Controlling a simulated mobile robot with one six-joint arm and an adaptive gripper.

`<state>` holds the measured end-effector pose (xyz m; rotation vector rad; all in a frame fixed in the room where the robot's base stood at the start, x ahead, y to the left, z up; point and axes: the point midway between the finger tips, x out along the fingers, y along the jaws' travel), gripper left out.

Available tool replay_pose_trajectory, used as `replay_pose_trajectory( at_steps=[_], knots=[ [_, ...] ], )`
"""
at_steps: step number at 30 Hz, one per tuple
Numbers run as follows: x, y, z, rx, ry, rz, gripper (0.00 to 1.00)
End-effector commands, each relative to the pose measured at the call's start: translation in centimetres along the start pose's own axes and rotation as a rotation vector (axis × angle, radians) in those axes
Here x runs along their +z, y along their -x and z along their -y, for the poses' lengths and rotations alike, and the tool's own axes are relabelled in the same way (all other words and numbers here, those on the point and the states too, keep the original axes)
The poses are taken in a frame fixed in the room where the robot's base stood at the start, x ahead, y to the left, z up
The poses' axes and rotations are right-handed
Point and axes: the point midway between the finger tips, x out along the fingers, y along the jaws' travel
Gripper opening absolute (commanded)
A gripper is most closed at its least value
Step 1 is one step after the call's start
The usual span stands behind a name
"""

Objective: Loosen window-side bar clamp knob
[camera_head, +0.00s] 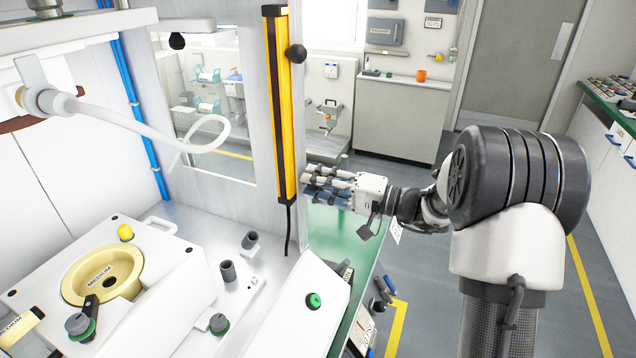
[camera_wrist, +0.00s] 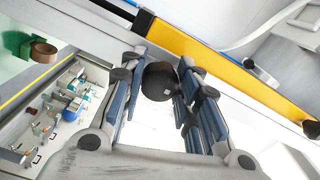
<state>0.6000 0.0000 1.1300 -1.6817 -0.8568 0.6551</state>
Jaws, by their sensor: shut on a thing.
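A yellow bar (camera_head: 278,105) stands upright on the grey frame post. It crosses the wrist view diagonally (camera_wrist: 215,65). A round black knob (camera_wrist: 158,82) beside the bar sits between my gripper's fingers in the wrist view. My gripper (camera_head: 318,184) is at the lower part of the bar, reaching in from the right, and its fingers are closed around this knob. In the head view the fingers hide the held knob. Another black knob (camera_head: 297,54) sticks out near the bar's upper end, free of my gripper.
Left of the bar is the press table with a yellow round die (camera_head: 103,274) marked MEDIUM. A sloped white box with a green button (camera_head: 313,300) stands below my gripper. A black cable (camera_head: 288,228) hangs from the bar. Open grey floor (camera_head: 432,290) lies at right.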

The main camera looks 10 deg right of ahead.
Motion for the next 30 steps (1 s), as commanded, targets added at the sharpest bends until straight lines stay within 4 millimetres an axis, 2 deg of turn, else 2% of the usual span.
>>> replay_pose_trajectory(
  at_steps=[16, 17, 26, 30],
  knots=[
    [-0.05, -0.10, 0.16, -0.003, 0.027, 0.000, 0.06],
    [-0.05, -0.10, 0.16, -0.003, 0.027, 0.000, 0.31],
    [-0.03, -0.05, 0.09, -0.002, 0.026, 0.000, 0.51],
    [-0.02, -0.03, 0.06, -0.001, 0.025, 0.000, 0.51]
  ],
)
